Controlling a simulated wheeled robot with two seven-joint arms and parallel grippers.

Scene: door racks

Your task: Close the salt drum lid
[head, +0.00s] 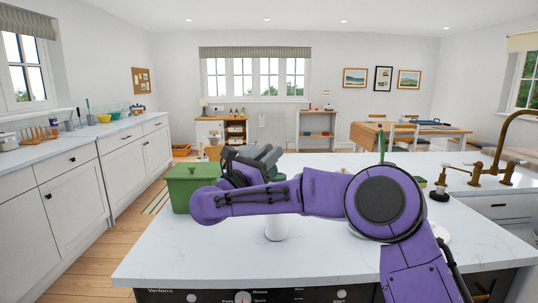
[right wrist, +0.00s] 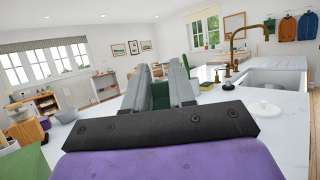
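My right gripper (head: 262,155) reaches over the island from the right. In the right wrist view its two grey fingers (right wrist: 160,82) stand apart, with a gap between them. A dark green object (right wrist: 159,97) shows in that gap, beyond the fingers; it also shows in the head view (head: 274,174), mostly hidden behind my gripper. I cannot tell whether it is the salt drum, or how its lid stands. A white cylinder (head: 275,230) stands on the worktop, its top hidden by my right arm. My left gripper is out of view.
A green lidded box (head: 190,187) stands on the island (head: 190,250), left of my gripper. A round white lidded thing (right wrist: 263,109) lies to the right in the wrist view. A brass tap (head: 500,145) is at the right. The island's front left is clear.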

